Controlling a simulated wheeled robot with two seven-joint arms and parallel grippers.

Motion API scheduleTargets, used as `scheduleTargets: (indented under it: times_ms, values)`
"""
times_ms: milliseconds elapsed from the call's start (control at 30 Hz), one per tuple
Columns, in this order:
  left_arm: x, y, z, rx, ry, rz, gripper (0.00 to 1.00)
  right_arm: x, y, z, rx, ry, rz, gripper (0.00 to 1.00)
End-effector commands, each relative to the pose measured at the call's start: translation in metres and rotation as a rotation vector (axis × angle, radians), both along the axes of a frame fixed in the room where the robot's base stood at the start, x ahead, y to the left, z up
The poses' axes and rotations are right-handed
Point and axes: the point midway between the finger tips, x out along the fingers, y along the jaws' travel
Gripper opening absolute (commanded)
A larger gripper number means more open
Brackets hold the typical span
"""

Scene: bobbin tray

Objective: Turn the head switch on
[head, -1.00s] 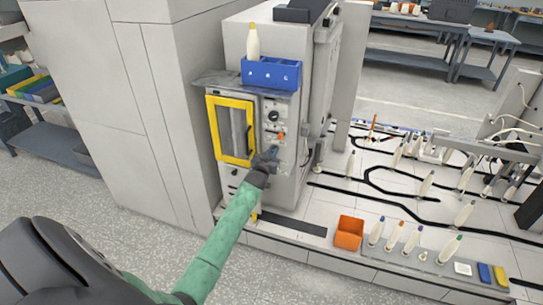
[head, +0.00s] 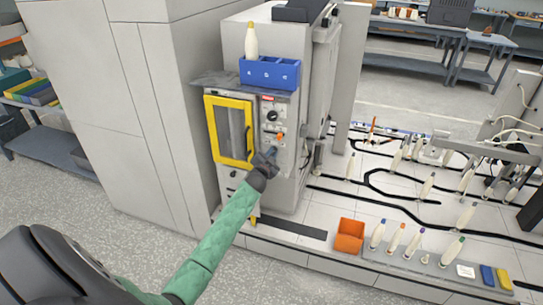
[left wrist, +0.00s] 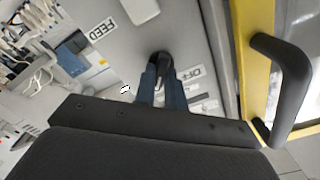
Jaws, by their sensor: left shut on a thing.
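The machine's control panel (head: 271,104) is beside its yellow-framed door. My left gripper (head: 272,155) is at the lower part of this panel and covers what lies behind it. In the left wrist view, the blue fingers of my left gripper (left wrist: 159,82) are shut on a black switch knob (left wrist: 160,60), one finger on each side. An OFF label (left wrist: 190,73) is right beside the knob and a FEED label (left wrist: 103,29) is farther off; both appear upside down. I cannot read a head label or tell the switch's setting. My right gripper is not in view.
The yellow door (head: 229,130) has a black handle (left wrist: 290,85) close to my left gripper. A blue bin (head: 270,73) and a bobbin (head: 251,41) stand on the machine's ledge. An orange bin (head: 349,236) and several bobbins are at the right.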

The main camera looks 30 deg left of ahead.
Motion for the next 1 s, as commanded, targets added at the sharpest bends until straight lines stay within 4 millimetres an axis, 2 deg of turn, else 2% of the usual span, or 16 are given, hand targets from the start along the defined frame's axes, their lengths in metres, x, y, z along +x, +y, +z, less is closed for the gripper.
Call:
scheduleTargets:
  times_ms: [500,533,600,1000]
  values:
    - [-0.0003,-0.0006,-0.0012,0.017,0.006,0.0,0.0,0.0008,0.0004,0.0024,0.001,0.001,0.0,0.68]
    - [-0.0003,-0.0005,-0.0012,0.017,0.006,0.0,0.18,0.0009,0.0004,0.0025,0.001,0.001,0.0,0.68]
    - [-0.0003,-0.0005,-0.0012,0.017,0.006,0.0,0.32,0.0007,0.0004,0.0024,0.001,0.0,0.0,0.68]
    - [-0.0047,-0.0014,-0.0013,0.017,0.003,-0.001,0.34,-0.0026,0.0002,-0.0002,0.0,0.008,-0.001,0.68]
